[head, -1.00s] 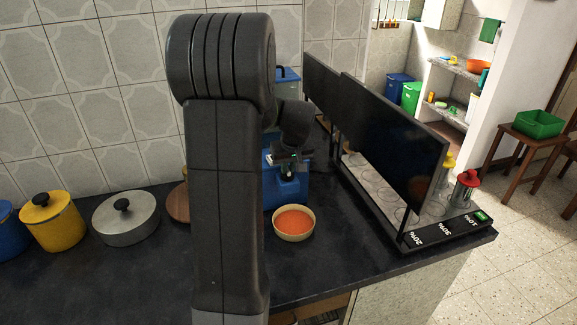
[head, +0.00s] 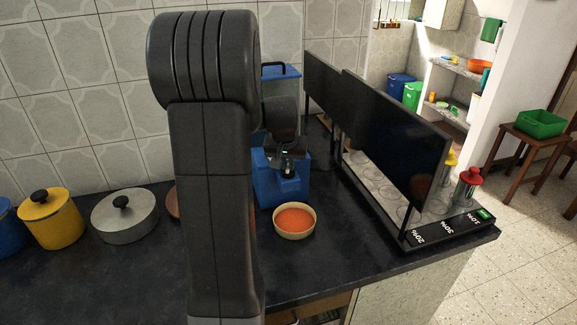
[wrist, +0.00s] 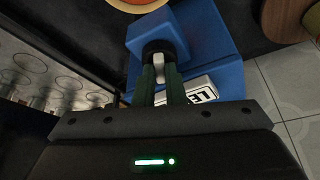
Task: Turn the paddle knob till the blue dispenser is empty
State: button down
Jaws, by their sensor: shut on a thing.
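The blue dispenser (head: 266,192) stands on the dark counter, partly hidden behind my arm. In the head view my gripper (head: 287,163) is at the dispenser's front, and the knob is hidden. A bowl (head: 294,235) of orange contents sits below, in front of the dispenser. The dispenser's fill level is not visible.
Dark panels (head: 395,140) stand close on the right, over a base marked with percentages (head: 448,228). Red- and yellow-topped tumblers (head: 467,185) are behind them. A steel pot (head: 124,220) and a yellow canister (head: 52,222) stand left. The front counter is clear.

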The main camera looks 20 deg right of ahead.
jog(key=m+b, duration=0.1)
jog(key=m, duration=0.1)
jog(key=m+g+h+b, duration=0.1)
jog(key=m, duration=0.1)
jog(key=m+b, duration=0.2)
jog(key=shift+w+a+f+g+h, duration=0.1)
jog(key=shift+w+a+g+h, duration=0.1)
jog(key=shift+w+g+h, duration=0.15)
jog(key=m+g+b, duration=0.1)
jog(key=m, duration=0.2)
jog(key=shift+w+m+h, duration=0.1)
jog(key=shift+m+h, duration=0.15)
jog(key=shift+m, duration=0.15)
jog(key=shift+m+g, duration=0.65)
jog(key=shift+m, duration=0.75)
jog(key=c, duration=1.5)
grip_release()
jog(key=v, duration=1.4)
jog(key=shift+w+a, duration=0.1)
